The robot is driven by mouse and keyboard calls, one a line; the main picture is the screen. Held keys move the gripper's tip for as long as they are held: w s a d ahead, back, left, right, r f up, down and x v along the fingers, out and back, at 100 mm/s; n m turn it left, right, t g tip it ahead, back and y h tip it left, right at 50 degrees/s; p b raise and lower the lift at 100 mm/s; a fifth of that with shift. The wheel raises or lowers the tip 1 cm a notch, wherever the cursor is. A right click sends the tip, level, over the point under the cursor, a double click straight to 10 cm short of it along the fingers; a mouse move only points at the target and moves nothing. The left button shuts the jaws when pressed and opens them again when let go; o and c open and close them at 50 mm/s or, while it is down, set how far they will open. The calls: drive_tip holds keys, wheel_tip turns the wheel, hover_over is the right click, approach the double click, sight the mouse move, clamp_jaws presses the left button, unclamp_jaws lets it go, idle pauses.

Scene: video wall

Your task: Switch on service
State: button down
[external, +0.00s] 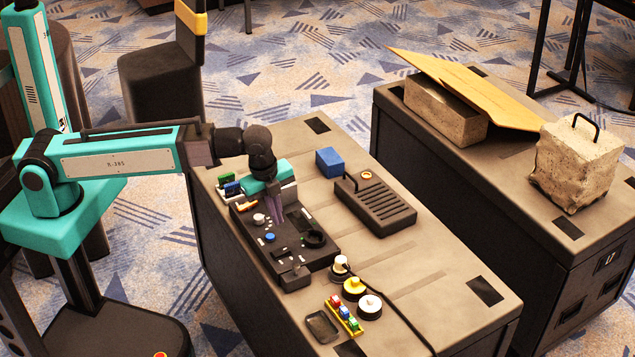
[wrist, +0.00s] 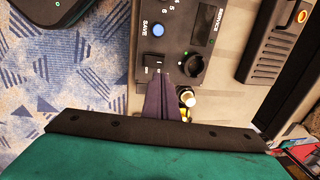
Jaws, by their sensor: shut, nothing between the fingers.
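A black control panel (external: 327,259) lies on the near cabinet; it also shows in the wrist view (wrist: 176,12). A blue button (wrist: 158,30) is marked SAVE and also shows in the external view (external: 270,238). A round black dial (wrist: 190,68) and a small dark switch block (wrist: 153,63) sit lower on the panel. My gripper (external: 276,212) is shut and empty, fingers pointing down over the panel. In the wrist view, its fingertips (wrist: 165,80) overlap the panel's lower edge. Contact cannot be told.
A black ribbed box (external: 378,205) and a blue block (external: 329,162) stand behind the panel. Another cabinet (external: 480,190) carries stone blocks and a cardboard sheet.

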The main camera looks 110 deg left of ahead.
sight(286, 249)
drive_tip(key=shift+w+a+f+p, duration=0.2)
drive_tip(key=shift+f+p, duration=0.25)
drive_tip(key=shift+f, duration=1.25)
drive_tip(key=shift+w+a+f+p, duration=0.2)
drive_tip(key=shift+f+p, duration=0.25)
drive_tip(key=shift+f, duration=1.2)
drive_tip(key=shift+w+a+f+p, duration=0.2)
drive_tip(key=shift+f+p, duration=0.25)
drive_tip(key=shift+f, duration=1.25)
